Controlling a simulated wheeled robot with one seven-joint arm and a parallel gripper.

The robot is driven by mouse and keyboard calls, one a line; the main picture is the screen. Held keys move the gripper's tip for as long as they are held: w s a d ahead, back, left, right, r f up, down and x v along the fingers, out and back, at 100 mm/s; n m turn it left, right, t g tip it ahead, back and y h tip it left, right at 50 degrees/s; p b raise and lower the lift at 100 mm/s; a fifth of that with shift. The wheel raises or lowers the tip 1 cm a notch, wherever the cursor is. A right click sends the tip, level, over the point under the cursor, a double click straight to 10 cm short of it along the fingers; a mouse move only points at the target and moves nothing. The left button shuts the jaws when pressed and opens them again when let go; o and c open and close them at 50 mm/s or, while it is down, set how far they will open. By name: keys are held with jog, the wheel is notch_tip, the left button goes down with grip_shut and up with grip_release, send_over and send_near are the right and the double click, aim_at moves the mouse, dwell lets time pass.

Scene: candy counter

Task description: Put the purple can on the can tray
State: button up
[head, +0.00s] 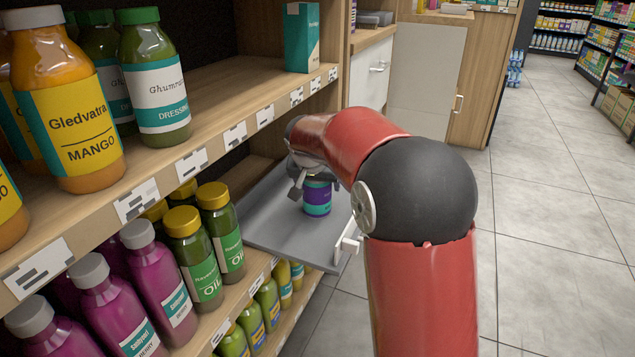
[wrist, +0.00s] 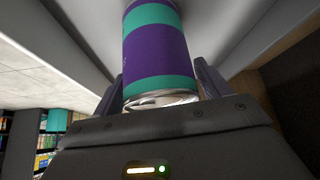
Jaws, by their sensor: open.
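The purple can (head: 317,197), with teal bands, stands upright on the grey can tray (head: 285,232), which juts out from the shelf. My gripper (head: 306,180) is open at the can's upper part, and my arm reaches in from the right. In the wrist view the can (wrist: 158,55) shows its metal end near the gripper, and its far end runs out of the picture. The two fingers of my gripper (wrist: 158,88) stand on either side of the can. I cannot tell whether either finger touches it. The tray's surface (wrist: 222,25) shows behind the can.
Green oil bottles (head: 205,245) and purple bottles (head: 165,285) stand on the shelf left of the tray. Orange and green bottles (head: 155,85) and a teal box (head: 302,38) are on the shelf above. Open tiled floor (head: 560,230) lies to the right.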

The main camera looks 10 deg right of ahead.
jog(key=shift+p+v, duration=0.65)
jog(key=shift+v, duration=2.2)
jog(key=o, duration=0.5)
jog(key=shift+f, duration=0.1)
jog(key=v, duration=0.7)
jog(key=s+d+r+n+y+p, duration=0.1)
jog(key=s+d+r+p, duration=0.1)
jog(key=s, duration=0.7)
jog(key=s+d+r+n+p, duration=0.1)
jog(key=s+r+p, duration=0.1)
jog(key=s, duration=0.6)
jog(key=s+f+n, duration=0.1)
jog(key=s+f, duration=0.1)
jog(key=s, duration=0.2)
jog(key=s+f+y+p, duration=0.1)
jog(key=s, duration=0.4)
jog(key=s+f+n, duration=0.1)
jog(key=s+f, duration=0.1)
jog(key=s, duration=0.3)
jog(key=shift+s+f+n+y+p, duration=0.1)
jog(key=shift+f+n+y+p, duration=0.2)
jog(key=shift+p, duration=0.1)
